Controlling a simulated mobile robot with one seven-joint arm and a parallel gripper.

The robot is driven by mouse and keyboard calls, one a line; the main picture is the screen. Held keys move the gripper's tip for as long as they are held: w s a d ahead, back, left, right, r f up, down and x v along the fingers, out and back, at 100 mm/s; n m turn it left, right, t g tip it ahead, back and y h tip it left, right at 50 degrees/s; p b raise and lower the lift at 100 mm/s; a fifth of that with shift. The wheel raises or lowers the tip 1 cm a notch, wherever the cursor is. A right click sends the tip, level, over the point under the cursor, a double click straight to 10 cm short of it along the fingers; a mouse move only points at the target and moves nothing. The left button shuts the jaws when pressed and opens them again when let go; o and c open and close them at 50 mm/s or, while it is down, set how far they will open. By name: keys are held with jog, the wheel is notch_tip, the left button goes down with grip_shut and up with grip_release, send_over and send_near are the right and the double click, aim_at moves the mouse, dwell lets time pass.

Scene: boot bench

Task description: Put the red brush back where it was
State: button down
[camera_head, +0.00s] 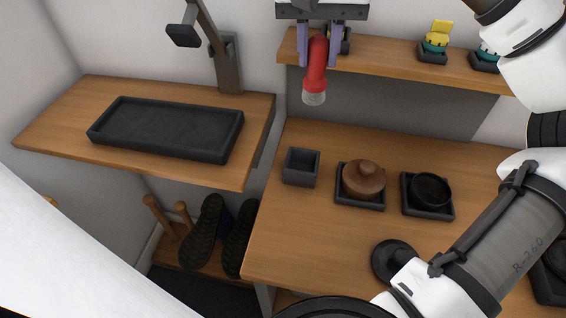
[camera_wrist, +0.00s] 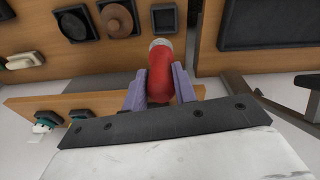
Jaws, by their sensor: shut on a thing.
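The red brush (camera_head: 316,66) has a red handle and a pale tip that points down. My gripper (camera_head: 318,62) is shut on the red handle and holds the brush in the air, in front of the wall shelf and above the bench. In the wrist view the brush (camera_wrist: 160,75) sits between the purple fingers of my gripper (camera_wrist: 160,90). A small empty square dark holder (camera_head: 301,167) stands on the bench below the brush. Which place the brush came from cannot be told from these frames.
The bench (camera_head: 290,230) also bears a brown lidded pot (camera_head: 363,180) and a round black tin (camera_head: 430,189) in square trays. A long dark tray (camera_head: 165,130) lies on the left board. The wall shelf (camera_head: 390,61) holds yellow-topped and teal items in holders. Boots stand below left.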

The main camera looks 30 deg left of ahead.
aim_at(305, 98)
jog(key=shift+s+a+f, duration=0.1)
jog(key=shift+a+f, duration=0.05)
jog(key=shift+a, duration=0.3)
notch_tip(305, 98, down, 20)
jog(key=shift+r, duration=0.15)
jog(key=c, duration=1.1)
grip_release()
jog(key=r, duration=0.4)
jog(key=s+r, duration=0.1)
jog(key=r, duration=0.7)
jog(key=shift+s+b, duration=0.25)
jog(key=shift+b, duration=0.05)
